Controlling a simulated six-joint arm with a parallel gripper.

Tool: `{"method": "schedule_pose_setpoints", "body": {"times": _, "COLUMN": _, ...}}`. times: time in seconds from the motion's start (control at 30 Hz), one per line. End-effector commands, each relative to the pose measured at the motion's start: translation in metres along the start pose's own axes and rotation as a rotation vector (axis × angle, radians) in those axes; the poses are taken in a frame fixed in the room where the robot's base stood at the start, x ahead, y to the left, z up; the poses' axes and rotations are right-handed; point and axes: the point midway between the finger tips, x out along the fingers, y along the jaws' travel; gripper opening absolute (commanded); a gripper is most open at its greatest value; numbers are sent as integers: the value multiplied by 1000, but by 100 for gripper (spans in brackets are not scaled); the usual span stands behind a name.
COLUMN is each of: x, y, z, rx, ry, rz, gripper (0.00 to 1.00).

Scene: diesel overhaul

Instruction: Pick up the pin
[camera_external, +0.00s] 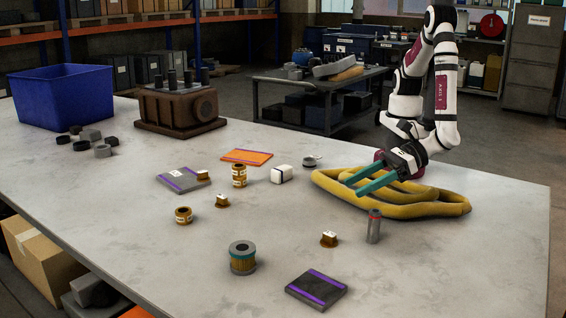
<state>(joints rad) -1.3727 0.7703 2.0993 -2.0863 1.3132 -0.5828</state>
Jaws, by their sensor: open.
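A grey upright cylinder with a red band near its top, which looks like the pin (374,228), stands on the table at the right, in front of the coiled yellow hose. My gripper (352,187) has two long teal fingers, spread apart with nothing between them. It is above the yellow hose, and its fingertips point to the left. The gripper is up and to the left of the pin and apart from it. The exact height of the fingers over the hose is hard to tell.
The yellow hose (440,208) lies beneath my gripper. Small orange-brown parts (329,239), a ribbed filter (242,258) and a dark purple-striped box (316,289) lie nearby. A brown engine block (178,112) and blue bin (60,95) stand far left. The table's right front is clear.

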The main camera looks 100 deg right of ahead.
Motion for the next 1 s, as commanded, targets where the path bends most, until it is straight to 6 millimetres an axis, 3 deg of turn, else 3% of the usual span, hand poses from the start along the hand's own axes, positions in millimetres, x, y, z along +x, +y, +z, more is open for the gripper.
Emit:
{"method": "schedule_pose_setpoints", "body": {"times": 0.03, "x": -7, "y": 17, "z": -16, "rx": -70, "ry": 0, "rz": 65, "gripper": 69}}
{"method": "schedule_pose_setpoints", "body": {"times": 0.1, "x": -12, "y": 30, "z": -30, "rx": -126, "ry": -2, "rz": 118, "gripper": 69}}
{"method": "schedule_pose_setpoints", "body": {"times": 0.47, "x": 13, "y": 27, "z": -92, "rx": -136, "ry": -1, "rz": 126, "gripper": 69}}
{"method": "schedule_pose_setpoints", "body": {"times": 0.63, "x": 41, "y": 30, "z": -92, "rx": -130, "ry": -2, "rz": 124, "gripper": 69}}
{"method": "schedule_pose_setpoints", "body": {"times": 0.87, "x": 43, "y": 30, "z": -92, "rx": -131, "ry": -2, "rz": 126, "gripper": 69}}
{"method": "schedule_pose_setpoints", "body": {"times": 1.0, "x": 43, "y": 30, "z": -92, "rx": -130, "ry": -2, "rz": 126, "gripper": 45}}
